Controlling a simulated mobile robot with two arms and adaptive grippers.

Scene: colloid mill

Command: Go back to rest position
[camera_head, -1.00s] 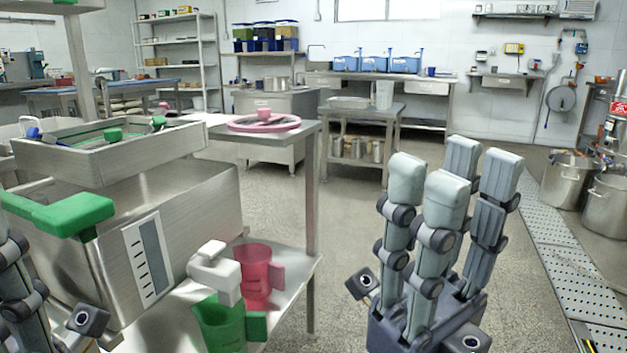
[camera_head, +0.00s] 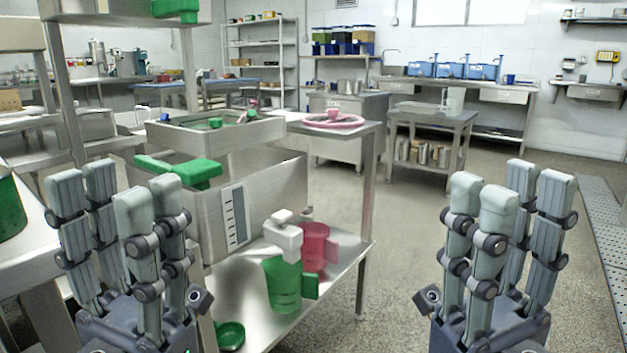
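My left gripper (camera_head: 117,197) stands at the lower left with its grey fingers pointing up and apart. It is open, with nothing seen between the fingers. My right gripper (camera_head: 509,195) stands at the lower right in the same upright pose, open and empty, over the floor. Between the two grippers is a steel table (camera_head: 340,262). It carries a steel machine body (camera_head: 275,195) with a green handle (camera_head: 185,170), a white-and-green jug (camera_head: 284,283) and a pink cup (camera_head: 316,245). Both grippers appear apart from these things.
A steel tray (camera_head: 215,138) sits above the machine body. A pink ring (camera_head: 336,121) lies on the shelf behind. A small green dish (camera_head: 230,335) is beside my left gripper. A side table (camera_head: 432,118) stands farther back. Open floor (camera_head: 400,240) lies between table and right gripper.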

